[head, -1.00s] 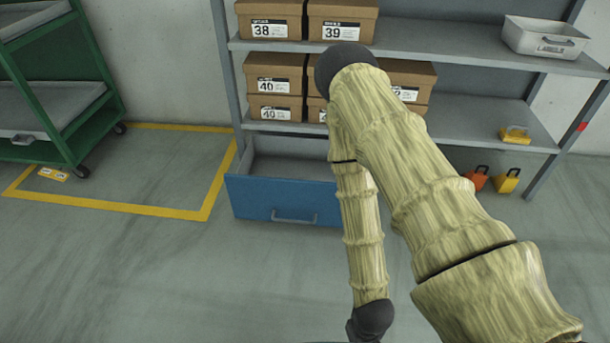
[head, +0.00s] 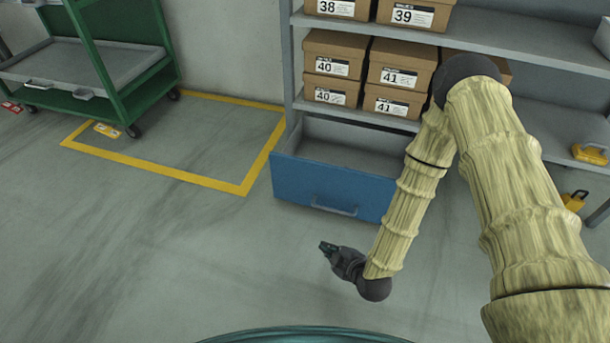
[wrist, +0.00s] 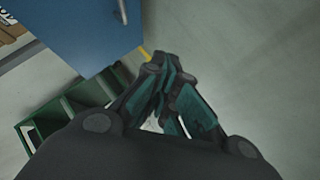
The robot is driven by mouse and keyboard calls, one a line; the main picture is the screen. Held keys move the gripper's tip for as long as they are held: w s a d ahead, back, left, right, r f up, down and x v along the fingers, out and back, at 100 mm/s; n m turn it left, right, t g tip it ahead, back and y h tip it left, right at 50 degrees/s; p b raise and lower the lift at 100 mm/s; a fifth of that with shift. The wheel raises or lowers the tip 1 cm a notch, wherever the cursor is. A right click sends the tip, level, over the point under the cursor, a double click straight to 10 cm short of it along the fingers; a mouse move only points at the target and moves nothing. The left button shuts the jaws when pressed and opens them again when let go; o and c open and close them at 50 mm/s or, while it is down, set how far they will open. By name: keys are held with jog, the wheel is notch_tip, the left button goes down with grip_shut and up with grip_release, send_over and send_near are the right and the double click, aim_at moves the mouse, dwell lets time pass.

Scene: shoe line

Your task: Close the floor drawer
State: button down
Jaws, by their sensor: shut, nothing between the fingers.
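The floor drawer (head: 305,186) has a blue front with a grey bar handle. It sits at floor level under the shelf and is pulled out, with its empty grey inside showing. Its blue front also shows at the top left in the wrist view (wrist: 85,30). My gripper (head: 326,247) is in front of the drawer, low over the floor and apart from the blue front. In the wrist view the fingers (wrist: 166,72) are together with nothing between them. The drawer's right end is partly hidden behind my arm.
A grey shelf unit (head: 480,32) holds several brown shoe boxes (head: 335,52). A green cart (head: 125,70) stands at the left beside a yellow floor outline (head: 215,184). Yellow items (head: 590,153) are at the right. The floor left of my gripper is clear.

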jog(key=w+a+r+n+t+y+b, duration=0.2)
jog(key=w+a+r+n+t+y, duration=0.15)
jog(key=w+r+n+t, duration=0.45)
jog(key=g+b, duration=0.2)
jog(key=b, duration=0.4)
send_near(298, 162)
jog(key=w+a, duration=0.2)
jog(key=a, duration=0.1)
jog(key=shift+w+d+r+h+b, duration=0.1)
jog(key=shift+w+d+h+b, duration=0.15)
jog(key=shift+w+h+b, duration=0.45)
jog(key=shift+w+y, duration=0.25)
jog(key=shift+r+p, duration=0.1)
jog(key=shift+p, duration=0.2)
